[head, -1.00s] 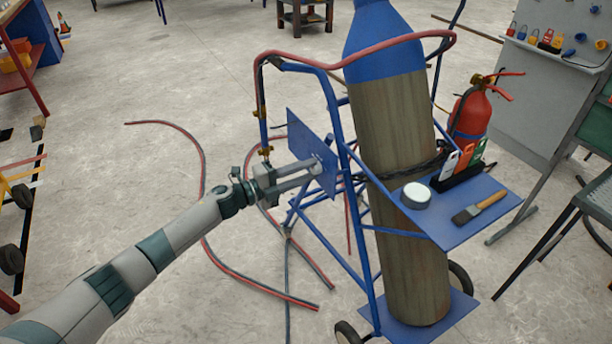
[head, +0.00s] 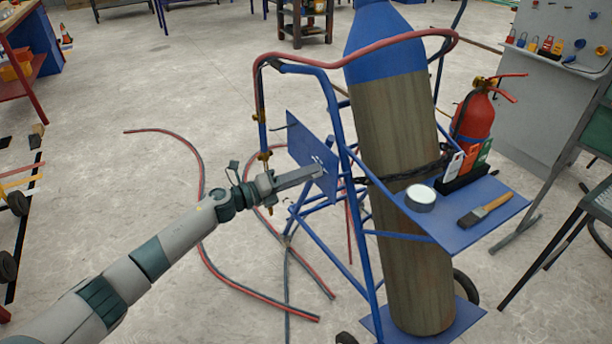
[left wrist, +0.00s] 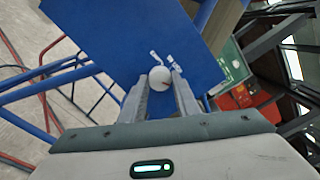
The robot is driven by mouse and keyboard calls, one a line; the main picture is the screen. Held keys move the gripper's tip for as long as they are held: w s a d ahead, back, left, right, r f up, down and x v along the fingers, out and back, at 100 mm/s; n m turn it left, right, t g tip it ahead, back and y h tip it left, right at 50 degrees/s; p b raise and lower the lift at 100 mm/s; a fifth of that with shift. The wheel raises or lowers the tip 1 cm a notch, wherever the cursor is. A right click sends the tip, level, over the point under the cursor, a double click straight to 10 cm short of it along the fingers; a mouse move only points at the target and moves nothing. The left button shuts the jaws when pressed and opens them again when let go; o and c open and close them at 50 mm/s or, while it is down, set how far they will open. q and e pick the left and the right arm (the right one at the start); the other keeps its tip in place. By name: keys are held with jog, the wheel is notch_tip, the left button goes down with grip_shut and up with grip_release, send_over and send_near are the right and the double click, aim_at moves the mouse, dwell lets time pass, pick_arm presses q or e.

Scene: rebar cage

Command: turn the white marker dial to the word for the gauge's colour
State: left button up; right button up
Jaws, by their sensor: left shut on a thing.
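The white marker dial (left wrist: 157,75) is a small round knob on a blue plate (left wrist: 120,38) in the left wrist view. The plate also shows in the head view (head: 303,138), upright on the blue cylinder cart. My left gripper (left wrist: 161,82) is shut on the dial, one finger on each side. In the head view the gripper (head: 320,170) meets the plate's face and largely hides the dial. Small white marks (left wrist: 174,64) sit beyond the dial, too small to read. I cannot make out a gauge or its colour. My right gripper is not in view.
The cart carries a tall cylinder (head: 395,140) and a blue shelf (head: 445,228) with a white tape roll (head: 420,198), a brush (head: 484,208) and coloured tags (head: 468,158). A red extinguisher (head: 474,115) stands behind. Red and dark hoses (head: 245,288) lie on the floor.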

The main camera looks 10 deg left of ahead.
pick_arm(q)
jog(key=shift+f, duration=0.1)
jog(key=o, duration=1)
jog(key=shift+o, duration=0.2)
jog(key=shift+a, duration=0.1)
jog(key=v, duration=1.7)
jog(key=shift+s, duration=0.15)
